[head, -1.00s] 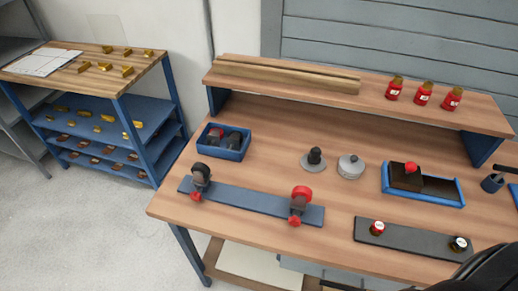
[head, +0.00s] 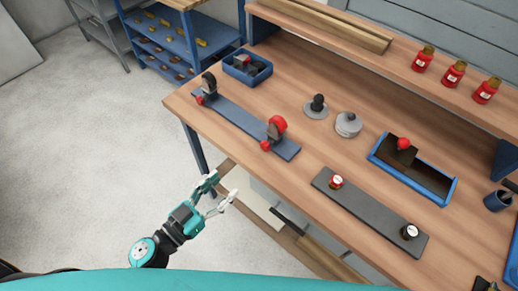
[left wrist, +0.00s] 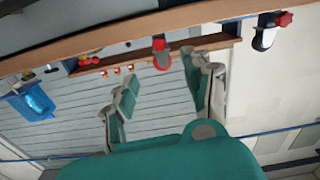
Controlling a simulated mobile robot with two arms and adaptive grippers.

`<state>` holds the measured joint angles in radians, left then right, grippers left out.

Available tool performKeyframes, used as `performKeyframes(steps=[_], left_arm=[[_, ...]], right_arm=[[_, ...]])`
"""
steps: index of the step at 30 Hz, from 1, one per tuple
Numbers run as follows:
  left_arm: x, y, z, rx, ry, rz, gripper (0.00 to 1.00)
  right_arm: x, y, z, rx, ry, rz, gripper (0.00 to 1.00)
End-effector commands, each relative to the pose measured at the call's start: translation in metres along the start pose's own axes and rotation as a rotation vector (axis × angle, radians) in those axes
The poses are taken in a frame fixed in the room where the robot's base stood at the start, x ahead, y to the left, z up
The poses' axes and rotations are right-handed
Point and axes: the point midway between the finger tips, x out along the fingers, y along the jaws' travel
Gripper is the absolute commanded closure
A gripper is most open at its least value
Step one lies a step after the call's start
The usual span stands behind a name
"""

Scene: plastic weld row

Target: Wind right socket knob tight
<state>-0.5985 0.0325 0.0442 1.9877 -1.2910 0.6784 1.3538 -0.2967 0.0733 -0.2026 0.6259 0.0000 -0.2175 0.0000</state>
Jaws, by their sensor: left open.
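A blue bar (head: 230,122) lies along the near left part of the bench and carries two upright sockets. The right socket (head: 278,127) has a red top and a small red knob (head: 266,146) low on its near side. The left socket (head: 209,84) is dark, also with a small red knob (head: 198,100). My left gripper (head: 222,188) is open and empty, in front of the bench edge, apart from the right socket. In the left wrist view its fingers (left wrist: 168,95) are spread, with red-knobbed sockets beyond; I cannot tell which is which. My right gripper is not in view.
Behind stand a blue box (head: 246,70), grey discs (head: 348,124) and a blue tray (head: 441,197). The raised shelf holds red bottles (head: 453,74). The floor at left is clear.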

Motion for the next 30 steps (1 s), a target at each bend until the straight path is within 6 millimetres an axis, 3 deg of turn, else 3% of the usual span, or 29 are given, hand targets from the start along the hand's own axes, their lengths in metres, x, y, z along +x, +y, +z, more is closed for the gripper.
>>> performKeyframes(steps=[15,21,30], left_arm=[[0.112,-0.001,-0.001,-0.002,0.004,-0.002,0.50],[0.136,-0.001,0.000,-0.002,0.002,-0.002,0.50],[0.143,0.000,0.000,-0.001,0.000,-0.002,0.50]], right_arm=[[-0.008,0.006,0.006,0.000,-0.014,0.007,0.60],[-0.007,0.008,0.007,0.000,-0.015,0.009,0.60],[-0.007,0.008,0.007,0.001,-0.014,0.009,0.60]])
